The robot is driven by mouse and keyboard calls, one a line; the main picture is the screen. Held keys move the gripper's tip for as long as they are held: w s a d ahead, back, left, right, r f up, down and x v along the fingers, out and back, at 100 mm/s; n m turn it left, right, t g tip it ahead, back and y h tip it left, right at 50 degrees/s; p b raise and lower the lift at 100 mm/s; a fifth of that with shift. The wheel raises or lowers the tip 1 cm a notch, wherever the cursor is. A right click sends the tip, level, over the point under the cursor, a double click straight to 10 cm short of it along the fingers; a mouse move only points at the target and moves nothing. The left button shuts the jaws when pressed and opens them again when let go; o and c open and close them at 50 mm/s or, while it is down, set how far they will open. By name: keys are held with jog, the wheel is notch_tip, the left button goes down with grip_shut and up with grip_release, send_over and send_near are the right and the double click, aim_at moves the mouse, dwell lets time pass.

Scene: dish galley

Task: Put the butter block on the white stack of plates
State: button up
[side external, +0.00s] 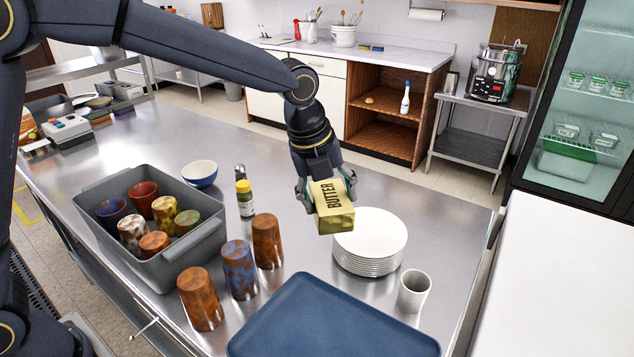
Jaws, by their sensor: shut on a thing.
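The butter block (334,208), a yellow box with "BUTTER" in dark letters, is held in my gripper (326,190). My gripper points down and is shut on the block, with one finger on each side. The white stack of plates (371,236) stands on the steel counter just right of the block. In the side view the block overlaps the left edge of the stack. It appears to be above the counter; I cannot tell its exact height or whether it touches the plates.
A white cup (413,291) stands close to the right front of the plates. A blue tray (330,325) lies in front. Counter right of the plates is clear.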

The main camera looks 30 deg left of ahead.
jog(key=w+d+f, duration=0.1)
jog(key=w+f, duration=0.1)
jog(key=w, duration=0.1)
jog(key=w+d+f, duration=0.1)
jog(key=w+f, duration=0.2)
jog(key=w+d+f, duration=0.1)
jog(key=w+f, duration=0.1)
jog(key=w, duration=0.1)
jog(key=shift+f, duration=0.2)
jog(key=shift+w+f, duration=0.35)
jog(key=shift+f, duration=1.6)
jog(key=shift+f, duration=0.2)
jog(key=o, duration=1.6)
jog(key=shift+r, duration=0.1)
